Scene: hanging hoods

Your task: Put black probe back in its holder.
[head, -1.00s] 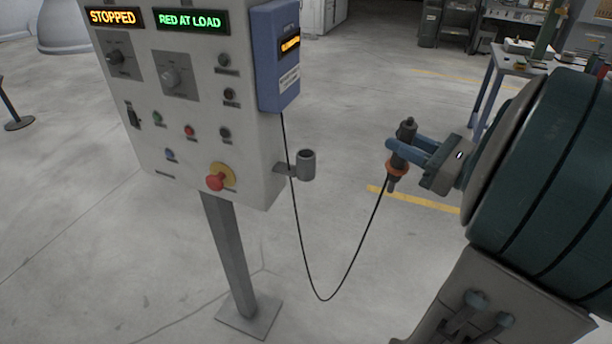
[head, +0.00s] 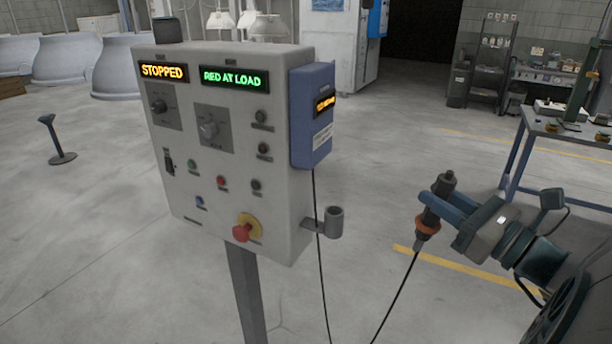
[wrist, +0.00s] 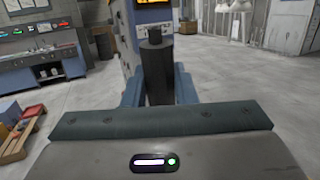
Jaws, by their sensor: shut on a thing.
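My gripper (head: 437,205) has its blue fingers shut on the black probe (head: 445,184). The probe has an orange ring low on its body and is held slightly tilted, with its cable running down from the lower end. In the wrist view, the probe (wrist: 155,75) stands between the two fingers, its lower part hidden by my gripper. The holder (head: 335,222) is a grey open-topped cup on a bracket at the right side of the control panel. It is empty as far as I can see. The probe is in the air to the right of the holder, apart from it.
The control panel (head: 270,150) stands on a post and carries a blue box (head: 311,125) above the holder. The cable (head: 397,300) hangs between box and probe. A workbench (head: 560,135) stands at right. Floor between probe and holder is clear.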

